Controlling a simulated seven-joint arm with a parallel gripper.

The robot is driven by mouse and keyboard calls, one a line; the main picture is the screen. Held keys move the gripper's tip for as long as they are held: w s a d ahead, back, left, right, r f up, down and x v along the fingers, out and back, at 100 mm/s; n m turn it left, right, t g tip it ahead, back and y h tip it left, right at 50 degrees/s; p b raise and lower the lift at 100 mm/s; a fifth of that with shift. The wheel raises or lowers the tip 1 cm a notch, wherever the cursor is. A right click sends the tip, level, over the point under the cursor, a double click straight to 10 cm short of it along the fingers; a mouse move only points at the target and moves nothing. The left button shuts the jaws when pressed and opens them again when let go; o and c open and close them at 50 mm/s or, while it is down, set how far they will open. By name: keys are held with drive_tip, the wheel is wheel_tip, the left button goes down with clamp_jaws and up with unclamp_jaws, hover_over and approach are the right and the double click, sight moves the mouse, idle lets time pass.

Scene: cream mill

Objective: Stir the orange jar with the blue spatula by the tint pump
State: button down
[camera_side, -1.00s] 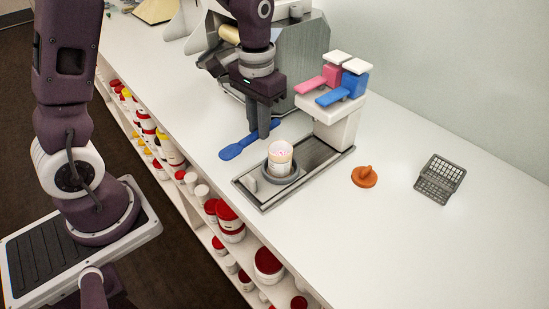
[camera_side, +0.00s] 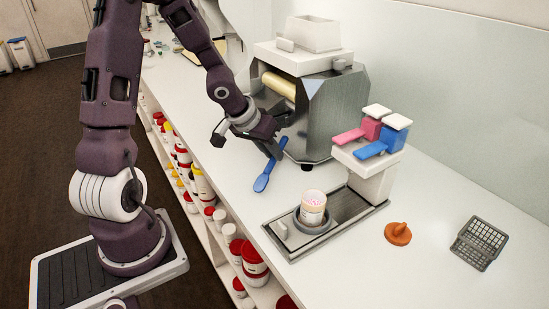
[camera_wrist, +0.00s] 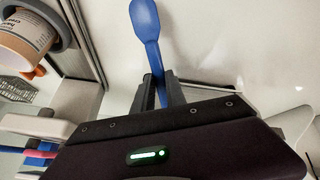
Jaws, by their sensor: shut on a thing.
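My gripper (camera_side: 275,148) is shut on the blue spatula (camera_side: 264,178), whose paddle end slants down toward the white counter. In the wrist view the spatula (camera_wrist: 146,22) sticks out from between the fingers (camera_wrist: 160,92). A pale jar with a printed label (camera_side: 313,202) stands upright in a grey round holder (camera_side: 315,226) on the metal tray. It shows at the upper left of the wrist view (camera_wrist: 24,38), apart from the spatula. The tint pump (camera_side: 368,170), with pink and blue levers, stands behind the jar.
A metal mill (camera_side: 335,105) stands close behind my gripper. An orange knobbed piece (camera_side: 398,233) and a grey wire basket (camera_side: 480,243) lie right of the tray (camera_side: 283,240). Lidded pots fill the shelves below the counter's front edge. The counter between mill and tray is clear.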

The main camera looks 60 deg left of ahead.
drive_tip(key=shift+w+d+r+t, duration=0.1)
drive_tip(key=shift+d+r+t, duration=0.3)
drive_tip(key=shift+t, duration=0.1)
drive_tip(key=shift+d+r+m+t, duration=0.25)
drive_tip(key=shift+d+m+t, duration=0.05)
drive_tip(key=shift+d+t, duration=0.1)
drive_tip(key=d+r+m+t+h, duration=0.2)
drive_tip(key=d+r+m+h, duration=0.85)
drive_tip(key=d+r, duration=0.4)
wheel_tip(320, 180, down, 9)
drive_tip(key=shift+w+d+f+n+h, duration=0.25)
drive_tip(key=shift+d+n+h, duration=0.1)
drive_tip(key=shift+d+n, duration=0.1)
drive_tip(key=shift+s, duration=0.1)
